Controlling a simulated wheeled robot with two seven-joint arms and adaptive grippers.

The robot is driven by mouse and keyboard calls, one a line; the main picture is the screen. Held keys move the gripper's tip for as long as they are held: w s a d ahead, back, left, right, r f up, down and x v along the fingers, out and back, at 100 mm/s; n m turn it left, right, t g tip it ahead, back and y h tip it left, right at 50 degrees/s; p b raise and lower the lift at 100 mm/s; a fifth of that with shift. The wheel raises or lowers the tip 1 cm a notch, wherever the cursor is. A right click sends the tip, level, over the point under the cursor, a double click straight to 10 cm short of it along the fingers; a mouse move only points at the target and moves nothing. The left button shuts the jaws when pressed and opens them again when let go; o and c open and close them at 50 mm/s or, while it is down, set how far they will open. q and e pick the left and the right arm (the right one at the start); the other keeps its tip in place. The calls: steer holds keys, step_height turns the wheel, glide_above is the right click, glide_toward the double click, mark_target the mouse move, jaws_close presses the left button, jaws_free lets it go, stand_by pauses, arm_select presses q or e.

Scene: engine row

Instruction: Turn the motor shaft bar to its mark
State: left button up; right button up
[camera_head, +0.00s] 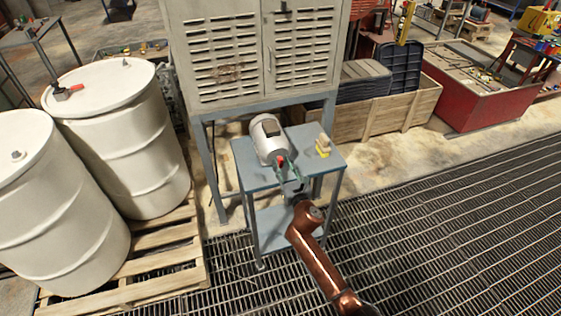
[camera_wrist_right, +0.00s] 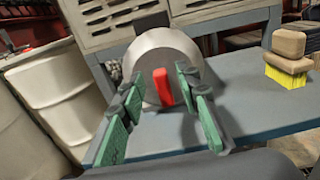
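The motor (camera_head: 268,136) is a light grey cylinder with a dark box on top, lying on a small blue-grey table (camera_head: 240,160). Its end face points toward me in the right wrist view (camera_wrist_right: 150,55). The red shaft bar (camera_wrist_right: 163,88) stands near upright on that face, its top leaning slightly left. I cannot make out a mark. My right gripper (camera_head: 283,172) is in front of the motor; in the wrist view its green-padded fingers (camera_wrist_right: 158,112) are open, one on each side of the bar, with gaps between. My left gripper is not in view.
A brush with yellow bristles (camera_head: 323,147) lies on the table right of the motor; it also shows in the wrist view (camera_wrist_right: 288,75). A vented cabinet (camera_head: 250,50) stands close behind. White drums (camera_head: 125,135) on a pallet stand left. The grating floor at right is clear.

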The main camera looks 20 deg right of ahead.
steer(key=shift+w, duration=1.25)
steer(key=shift+c, duration=0.5)
jaws_close()
